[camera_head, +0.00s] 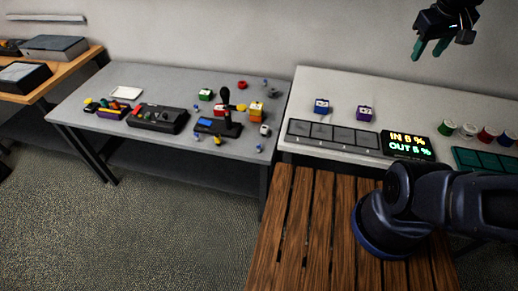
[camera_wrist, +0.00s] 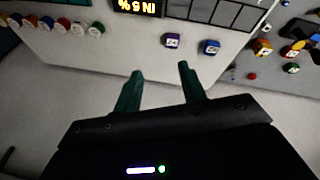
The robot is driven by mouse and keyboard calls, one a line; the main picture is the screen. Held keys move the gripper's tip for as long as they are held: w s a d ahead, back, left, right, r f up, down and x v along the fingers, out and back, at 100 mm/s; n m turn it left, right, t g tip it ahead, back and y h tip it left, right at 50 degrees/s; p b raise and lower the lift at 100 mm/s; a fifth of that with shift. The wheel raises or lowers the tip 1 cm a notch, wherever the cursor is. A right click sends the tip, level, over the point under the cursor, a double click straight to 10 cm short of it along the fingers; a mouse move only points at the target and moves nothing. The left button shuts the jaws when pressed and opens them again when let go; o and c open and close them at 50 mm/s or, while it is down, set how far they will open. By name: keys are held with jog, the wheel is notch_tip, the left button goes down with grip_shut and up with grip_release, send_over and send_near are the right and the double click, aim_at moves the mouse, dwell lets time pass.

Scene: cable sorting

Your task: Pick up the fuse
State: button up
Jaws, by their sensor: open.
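My gripper (camera_head: 429,54) is high at the upper right of the head view, open, with nothing between its green fingers. The fingers also show in the wrist view (camera_wrist: 160,70), apart and empty. No part is clearly recognisable as the fuse. Two small labelled blocks, one blue (camera_head: 321,106) and one purple (camera_head: 365,113), stand on the pale table (camera_head: 345,82). The wrist view shows the purple block (camera_wrist: 172,41) and the blue block (camera_wrist: 211,47) beyond the fingertips. The gripper touches neither.
A grey tray with compartments (camera_head: 335,135) and a lit display (camera_head: 408,145) line the pale table's front. Coloured spools (camera_head: 467,130) stand at right. The grey table (camera_head: 75,105) at left holds a black case (camera_head: 157,118) and many small parts. Bare tabletop surrounds the two blocks.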

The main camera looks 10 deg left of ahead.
jog(key=w+a+n+t+h, duration=0.2)
jog(key=a+n, duration=0.7)
jog(key=a, duration=0.1)
jog(key=w+a+n+t+h, duration=0.1)
jog(key=w+a+n+t, duration=0.1)
jog(key=a+n, duration=0.8)
jog(key=s+a+n+t+y, duration=0.3)
jog(key=s+a+n, duration=0.35)
jog(key=a, duration=0.45)
jog(key=s+a+n+t+y, duration=0.2)
jog(key=s+a+n, duration=0.3)
jog(key=a+n, duration=0.4)
jog(key=m, duration=0.2)
send_near(259, 149)
jog(key=shift+n, duration=0.25)
jog(key=shift+x, duration=5.45)
grip_shut()
